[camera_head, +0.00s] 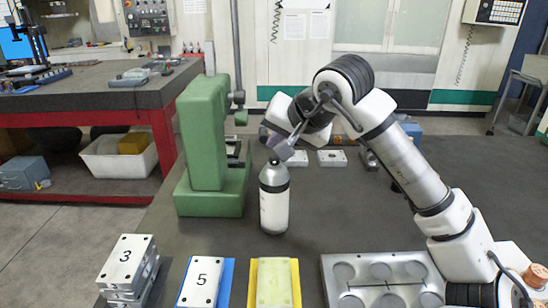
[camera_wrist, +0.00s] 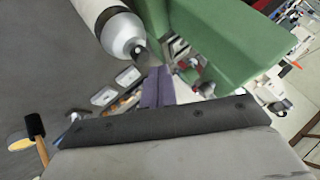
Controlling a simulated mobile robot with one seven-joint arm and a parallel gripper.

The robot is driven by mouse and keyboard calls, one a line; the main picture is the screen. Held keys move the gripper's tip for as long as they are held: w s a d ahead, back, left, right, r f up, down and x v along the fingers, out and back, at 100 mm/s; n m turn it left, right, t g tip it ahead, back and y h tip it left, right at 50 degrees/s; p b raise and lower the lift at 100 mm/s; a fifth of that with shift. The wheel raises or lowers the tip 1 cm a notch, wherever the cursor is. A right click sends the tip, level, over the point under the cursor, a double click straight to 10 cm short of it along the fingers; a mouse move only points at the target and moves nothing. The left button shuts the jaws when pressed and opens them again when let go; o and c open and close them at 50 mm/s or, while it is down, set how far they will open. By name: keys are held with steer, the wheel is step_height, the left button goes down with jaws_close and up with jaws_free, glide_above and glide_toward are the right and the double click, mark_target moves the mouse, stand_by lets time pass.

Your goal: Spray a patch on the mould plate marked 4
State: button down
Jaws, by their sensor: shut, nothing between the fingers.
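A white spray bottle (camera_head: 273,208) with a grey shoulder and dark bands stands upright on the dark table, right of the green press. In the wrist view its shoulder and nozzle end (camera_wrist: 122,35) are at upper left. My gripper (camera_head: 284,150) is shut and empty, right at the bottle's top. In the wrist view its fingers (camera_wrist: 157,80) are together beside the nozzle; I cannot tell whether they touch it. A plate marked 3 (camera_head: 126,258) tops a stack at front left. A plate marked 5 (camera_head: 203,280) is beside it. A pale yellow plate (camera_head: 272,283) has no readable number.
The green press (camera_head: 205,150) stands close left of the bottle. A grey tray with round recesses (camera_head: 380,283) lies at front right. Small metal blocks (camera_head: 332,158) lie behind the bottle. A mallet (camera_wrist: 37,135) shows in the wrist view. Table between bottle and front plates is clear.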

mark_target(277, 160)
steer(key=shift+r, duration=0.1)
step_height(277, 160, up, 6)
steer(key=p, duration=0.3)
stand_by(0.5)
stand_by(0.5)
